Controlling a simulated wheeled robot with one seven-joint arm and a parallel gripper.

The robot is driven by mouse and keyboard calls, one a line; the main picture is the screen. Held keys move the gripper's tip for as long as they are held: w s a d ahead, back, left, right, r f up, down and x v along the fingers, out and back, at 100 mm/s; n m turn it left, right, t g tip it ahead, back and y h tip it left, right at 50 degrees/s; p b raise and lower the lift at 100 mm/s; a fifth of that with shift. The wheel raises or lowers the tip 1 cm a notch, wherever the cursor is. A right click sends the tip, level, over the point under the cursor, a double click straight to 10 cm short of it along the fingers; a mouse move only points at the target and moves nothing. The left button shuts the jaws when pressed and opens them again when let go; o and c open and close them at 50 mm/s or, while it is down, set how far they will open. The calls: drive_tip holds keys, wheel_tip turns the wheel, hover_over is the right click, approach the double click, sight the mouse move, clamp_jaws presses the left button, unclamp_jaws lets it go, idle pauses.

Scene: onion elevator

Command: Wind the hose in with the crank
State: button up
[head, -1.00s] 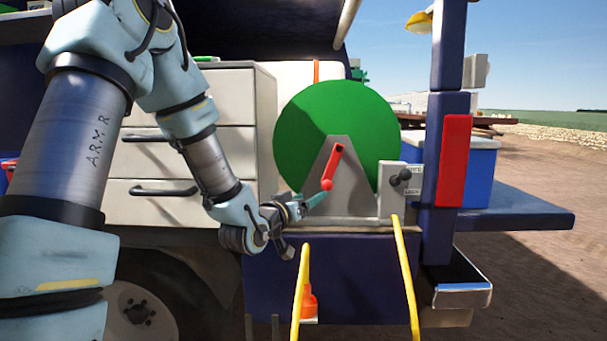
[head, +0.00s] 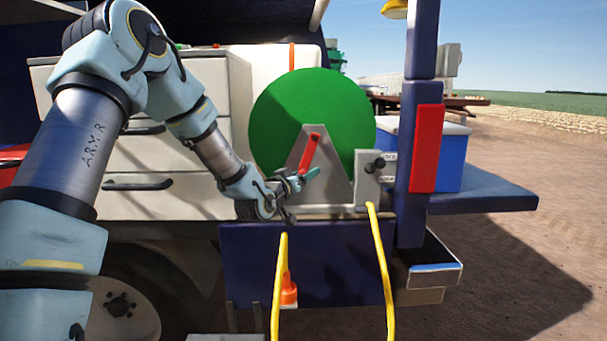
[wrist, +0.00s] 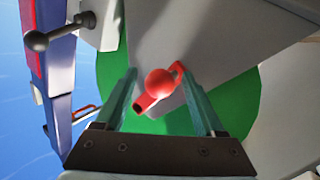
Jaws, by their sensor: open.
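The green hose reel (head: 330,98) stands on the truck's deck behind a grey triangular bracket (head: 335,190). Its red crank arm (head: 309,153) slants down and left from the pivot, and also shows in the wrist view (wrist: 146,103). The crank's red ball knob (wrist: 160,83) sits between the two teal fingers of my gripper (wrist: 160,75), with a gap on each side. In the head view my gripper (head: 304,178) is at the crank's lower end and partly hides the knob. The yellow hose (head: 380,262) hangs down the truck's side.
A grey box with a black-knobbed lever (head: 375,165) stands right of the reel, and the lever shows in the wrist view (wrist: 37,40). White drawers (head: 165,160) are at left. A dark post with a red panel (head: 426,148) rises at right. An orange fitting (head: 288,290) is low by the hose.

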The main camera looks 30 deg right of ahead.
drive_tip(key=shift+s, duration=0.1)
clamp_jaws()
idle(0.5)
drive_tip(key=shift+d+r, duration=0.1)
drive_tip(key=shift+d, duration=0.05)
idle(0.7)
